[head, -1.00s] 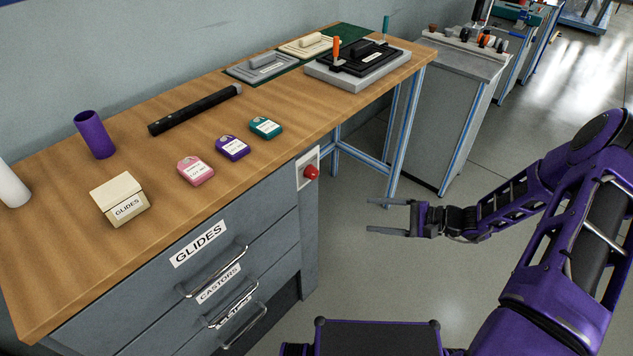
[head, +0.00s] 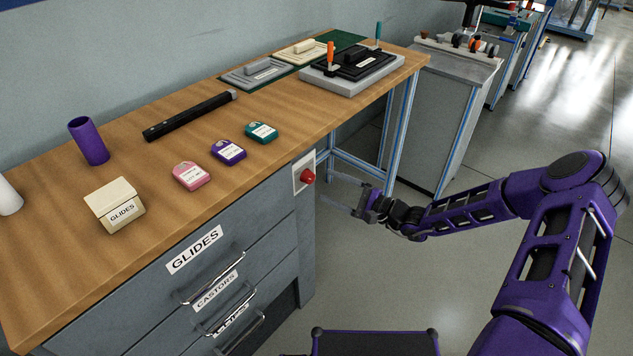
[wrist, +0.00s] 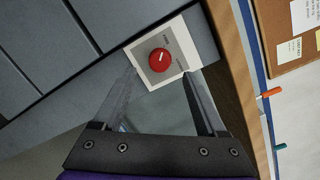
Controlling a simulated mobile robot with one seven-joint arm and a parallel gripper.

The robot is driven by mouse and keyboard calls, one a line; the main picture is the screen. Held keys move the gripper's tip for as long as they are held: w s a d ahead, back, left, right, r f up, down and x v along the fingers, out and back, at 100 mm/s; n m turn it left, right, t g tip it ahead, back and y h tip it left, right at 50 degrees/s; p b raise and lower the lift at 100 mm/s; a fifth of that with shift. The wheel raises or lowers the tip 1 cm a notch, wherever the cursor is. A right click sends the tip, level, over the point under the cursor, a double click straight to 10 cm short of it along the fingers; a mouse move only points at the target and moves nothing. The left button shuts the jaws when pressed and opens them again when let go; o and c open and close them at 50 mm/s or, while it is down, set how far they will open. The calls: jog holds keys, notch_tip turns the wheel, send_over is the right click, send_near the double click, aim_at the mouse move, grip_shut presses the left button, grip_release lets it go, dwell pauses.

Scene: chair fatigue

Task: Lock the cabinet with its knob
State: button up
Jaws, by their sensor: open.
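The red knob (head: 307,177) sits on a pale square plate (head: 298,160) at the upper right corner of the grey cabinet's (head: 262,262) drawer front. In the wrist view the red knob (wrist: 160,60) and its plate (wrist: 185,52) are ahead of my gripper (wrist: 165,75), roughly between the fingertips in the picture. My gripper (head: 340,190) is open and empty, just right of the knob in the head view, with its fingers pointing toward the cabinet. Small lettering on the plate is too small to read. I cannot tell whether the fingers touch the plate.
Drawers labelled GLIDES (head: 194,249) and CASTORS (head: 217,289) have bar handles and look closed. The wooden worktop (head: 120,270) holds a cream box (head: 115,203), several coloured tags, a purple cylinder (head: 88,141) and a black bar (head: 190,116).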

aim_at(313, 179)
jog(key=x, duration=0.5)
grip_shut()
dwell(0.3)
